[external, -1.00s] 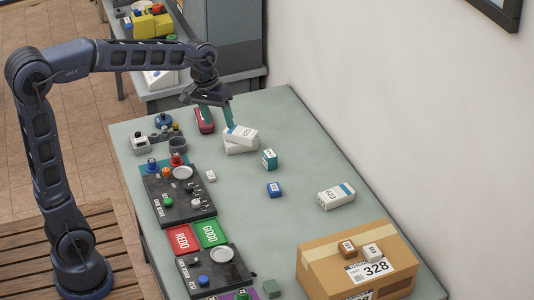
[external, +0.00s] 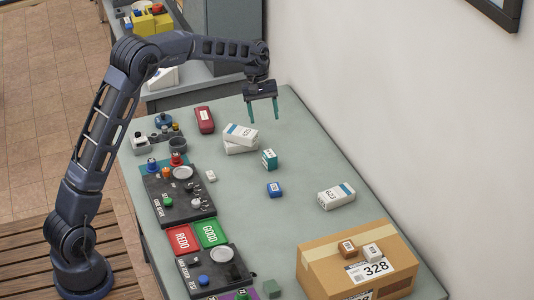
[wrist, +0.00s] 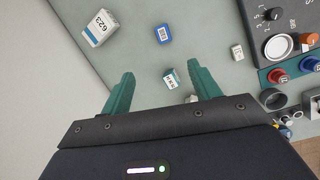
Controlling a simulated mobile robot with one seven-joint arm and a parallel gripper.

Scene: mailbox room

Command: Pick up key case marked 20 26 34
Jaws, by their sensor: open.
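My gripper (external: 264,112) is open and empty, pointing down above the far part of the table. Several small labelled cases lie there, and I cannot read 20 26 34 on any. A teal case (external: 269,159) with a white label stands nearer the camera than my gripper. In the wrist view the teal case (wrist: 170,78) shows between my spread fingertips (wrist: 163,76). A blue case (external: 274,190) lies nearer the camera, and a small white case (external: 210,176) lies left. A brown case (external: 347,247) and another white case (external: 372,252) sit on the cardboard box.
Two white boxes (external: 241,138) are stacked left of the teal case. Another white box (external: 336,196) lies right, and a red object (external: 205,120) lies far left. Control panels (external: 178,196) line the left edge. The cardboard box (external: 325,262) fills the near right. The wall bounds the right.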

